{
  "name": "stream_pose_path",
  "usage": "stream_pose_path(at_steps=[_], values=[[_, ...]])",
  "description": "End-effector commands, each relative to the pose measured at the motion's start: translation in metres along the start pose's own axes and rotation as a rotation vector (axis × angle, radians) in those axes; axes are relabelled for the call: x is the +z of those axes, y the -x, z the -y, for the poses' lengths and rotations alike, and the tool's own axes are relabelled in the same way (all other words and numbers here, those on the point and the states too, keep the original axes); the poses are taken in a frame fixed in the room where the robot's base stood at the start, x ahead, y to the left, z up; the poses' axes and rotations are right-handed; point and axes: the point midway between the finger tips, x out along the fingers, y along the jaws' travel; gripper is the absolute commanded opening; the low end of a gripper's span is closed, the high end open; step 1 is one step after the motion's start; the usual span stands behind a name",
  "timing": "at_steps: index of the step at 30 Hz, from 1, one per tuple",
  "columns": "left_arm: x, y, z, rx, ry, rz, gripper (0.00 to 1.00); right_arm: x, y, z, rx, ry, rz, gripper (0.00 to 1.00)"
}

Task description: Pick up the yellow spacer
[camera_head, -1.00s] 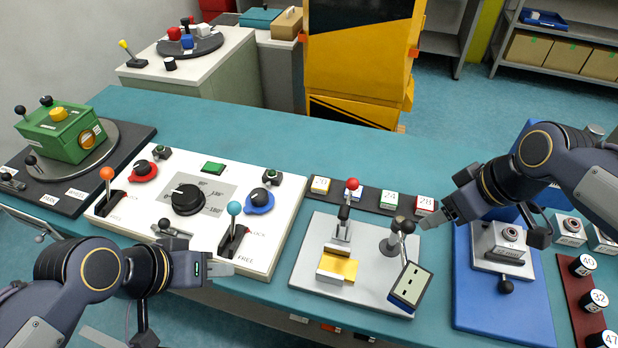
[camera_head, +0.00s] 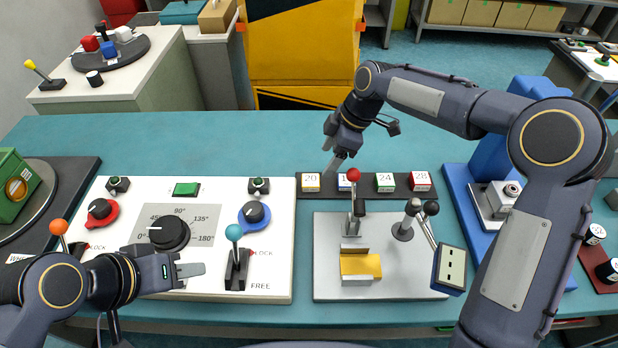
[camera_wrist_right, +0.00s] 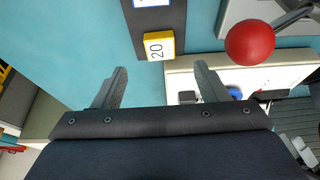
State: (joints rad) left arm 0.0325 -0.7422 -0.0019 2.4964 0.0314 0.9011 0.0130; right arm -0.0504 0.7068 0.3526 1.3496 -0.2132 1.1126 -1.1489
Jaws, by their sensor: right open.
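The yellow spacer (camera_head: 311,183), labelled 20, sits at the left end of a dark rack (camera_head: 400,191) at the back of the gate area. In the right wrist view the yellow spacer (camera_wrist_right: 159,46) lies beyond the gap between my fingertips, apart from them. My right gripper (camera_head: 337,161) is open and empty, just behind and right of the yellow spacer in the head view. It also shows in the right wrist view (camera_wrist_right: 160,78). My left gripper (camera_head: 190,270) is over the white panel's front; its finger gap is unclear.
Blue, green (camera_head: 385,182) and red (camera_head: 420,181) spacers share the rack. A red-knobbed lever (camera_head: 354,175) stands close in front. A grey plate (camera_head: 330,285) holds a gold block. The white panel (camera_head: 275,275) is left.

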Motion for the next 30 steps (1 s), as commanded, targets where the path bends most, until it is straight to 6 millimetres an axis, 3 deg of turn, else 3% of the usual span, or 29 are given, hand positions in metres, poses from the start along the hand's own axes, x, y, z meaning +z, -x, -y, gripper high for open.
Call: stream_pose_path(at_steps=[21,30], values=[[-0.004,0.009,-0.004,0.0,0.0,0.0,0.36,-0.005,-0.082,0.002,-0.011,0.028,-0.004,0.67],[-0.004,0.009,-0.004,0.0,0.0,0.0,0.36,-0.004,-0.086,0.002,-0.009,0.027,-0.005,0.66]])
